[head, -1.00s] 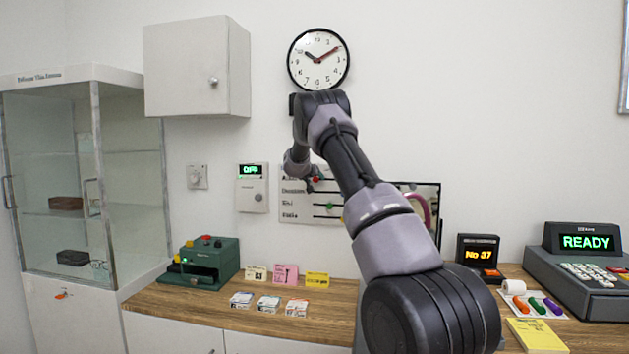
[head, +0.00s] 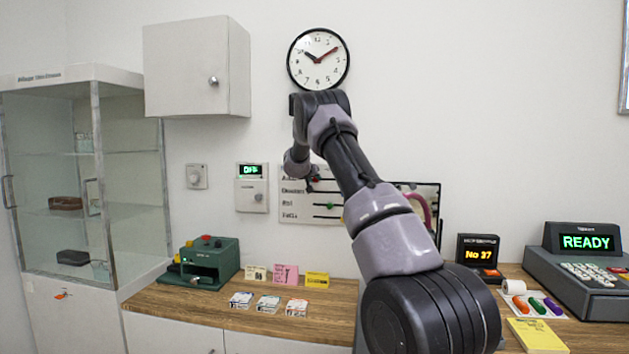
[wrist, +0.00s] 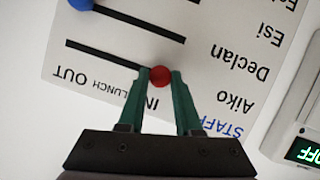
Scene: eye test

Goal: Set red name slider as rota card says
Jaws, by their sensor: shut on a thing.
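The white staff board (wrist: 205,35) appears upside down in the wrist view, with names, dark slots and the headings IN, LUNCH and OUT. The red slider (wrist: 160,76) is a round knob at the IN end of Aiko's slot. My gripper (wrist: 161,72) has its green fingers on either side of the red knob, shut on it. A blue slider (wrist: 80,4) shows partly at the OUT end of Declan's slot. In the head view the board (head: 295,212) is partly behind my arm. I cannot make out a rota card.
A control box (head: 252,188) reading OFF hangs left of the board. A dark-framed panel (head: 439,200) hangs on the right, partly behind my arm. The wooden counter (head: 235,312) below holds a green machine (head: 205,262) and small cards. A clock (head: 318,59) hangs above.

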